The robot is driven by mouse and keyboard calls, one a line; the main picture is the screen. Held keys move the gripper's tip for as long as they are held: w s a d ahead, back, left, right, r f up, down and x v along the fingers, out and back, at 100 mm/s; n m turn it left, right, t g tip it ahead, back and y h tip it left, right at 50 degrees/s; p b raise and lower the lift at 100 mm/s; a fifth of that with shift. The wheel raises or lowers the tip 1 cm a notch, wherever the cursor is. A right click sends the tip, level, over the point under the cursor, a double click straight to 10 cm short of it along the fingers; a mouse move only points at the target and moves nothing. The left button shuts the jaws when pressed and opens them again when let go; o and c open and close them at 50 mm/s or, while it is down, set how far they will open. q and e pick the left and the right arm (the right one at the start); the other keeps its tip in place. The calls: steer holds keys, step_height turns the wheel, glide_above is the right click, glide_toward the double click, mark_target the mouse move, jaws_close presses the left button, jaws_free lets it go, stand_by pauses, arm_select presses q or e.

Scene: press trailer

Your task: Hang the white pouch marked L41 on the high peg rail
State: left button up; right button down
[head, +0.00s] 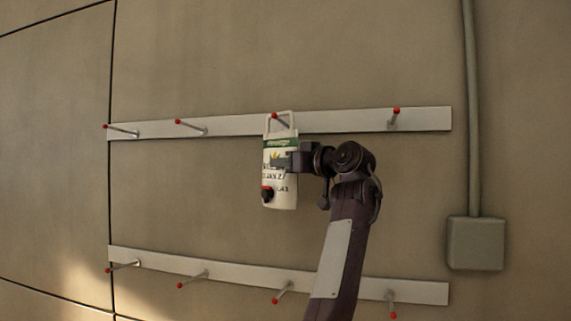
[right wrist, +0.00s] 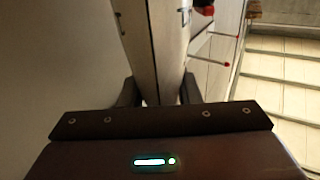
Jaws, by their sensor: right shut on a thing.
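The white pouch (head: 281,193) has a green band, dark print, a black and red cap and a loop handle at its top. It is upright in front of the high peg rail (head: 350,119). A red-tipped peg (head: 280,119) shows within the handle loop; I cannot tell whether the handle rests on it. My right gripper (head: 283,160) is shut on the pouch from its right side. In the right wrist view the pouch (right wrist: 158,50) stands between the two fingers (right wrist: 160,92). My left gripper is in neither view.
Other red-tipped pegs on the high rail, such as the right one (head: 394,117), are empty. A low peg rail (head: 230,276) with several empty pegs runs below. A grey wall box (head: 475,243) with a conduit (head: 473,110) is at the right.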

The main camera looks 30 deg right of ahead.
steer(key=shift+r, duration=0.15)
steer(key=c, duration=1.5)
jaws_free()
steer(key=o, duration=0.5)
steer(key=shift+s, duration=0.2)
steer(key=s+d+b, duration=0.1)
steer(key=s+b, duration=0.4)
steer(key=s, duration=0.2)
steer(key=shift+s+d, duration=0.15)
steer(key=shift+s, duration=0.15)
